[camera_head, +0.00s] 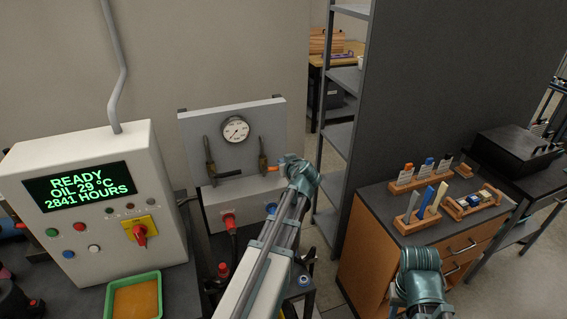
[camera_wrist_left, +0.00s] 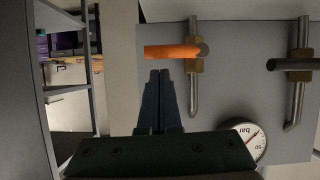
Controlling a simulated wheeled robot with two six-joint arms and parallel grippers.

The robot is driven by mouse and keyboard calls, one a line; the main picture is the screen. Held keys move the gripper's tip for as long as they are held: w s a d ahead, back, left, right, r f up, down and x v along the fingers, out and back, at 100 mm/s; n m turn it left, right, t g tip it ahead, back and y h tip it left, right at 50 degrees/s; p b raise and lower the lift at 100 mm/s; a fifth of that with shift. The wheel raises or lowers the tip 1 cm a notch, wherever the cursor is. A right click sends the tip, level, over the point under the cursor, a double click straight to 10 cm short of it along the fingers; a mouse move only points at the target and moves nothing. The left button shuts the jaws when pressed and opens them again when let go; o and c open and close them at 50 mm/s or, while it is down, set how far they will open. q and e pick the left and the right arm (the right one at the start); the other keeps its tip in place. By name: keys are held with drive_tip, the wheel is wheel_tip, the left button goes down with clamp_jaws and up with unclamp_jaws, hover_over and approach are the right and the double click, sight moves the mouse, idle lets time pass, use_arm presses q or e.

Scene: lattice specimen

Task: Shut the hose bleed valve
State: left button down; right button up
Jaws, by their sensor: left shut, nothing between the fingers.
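A grey panel (camera_head: 205,125) on the wall carries two valves. The right valve has a brass body (camera_head: 263,163) and an orange lever (camera_head: 273,169), which lies crosswise to its pipe and points right. The left valve has a dark lever (camera_head: 228,174), also crosswise. No label shows which is the hose bleed valve. My left gripper (camera_head: 284,163) is at the orange lever. In the left wrist view, its shut, empty fingers (camera_wrist_left: 159,75) are just below the orange lever (camera_wrist_left: 170,52); I cannot tell whether they touch. The dark lever (camera_wrist_left: 290,64) is to the right. My right gripper's fingers are not visible.
A round gauge (camera_head: 236,129) is above and between the valves. Red (camera_head: 229,220) and blue (camera_head: 271,208) fittings are below the panel. A control cabinet (camera_head: 100,235) stands left. A shelf unit (camera_head: 345,78) and a wooden drawer cabinet (camera_head: 385,245) are right.

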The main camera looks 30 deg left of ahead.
use_arm(q)
drive_tip(key=s+d+r+p, duration=0.5)
drive_tip(key=d+r+p, duration=0.1)
drive_tip(key=r, duration=0.1)
drive_tip(key=shift+s+d, duration=0.2)
drive_tip(key=shift+s, duration=0.15)
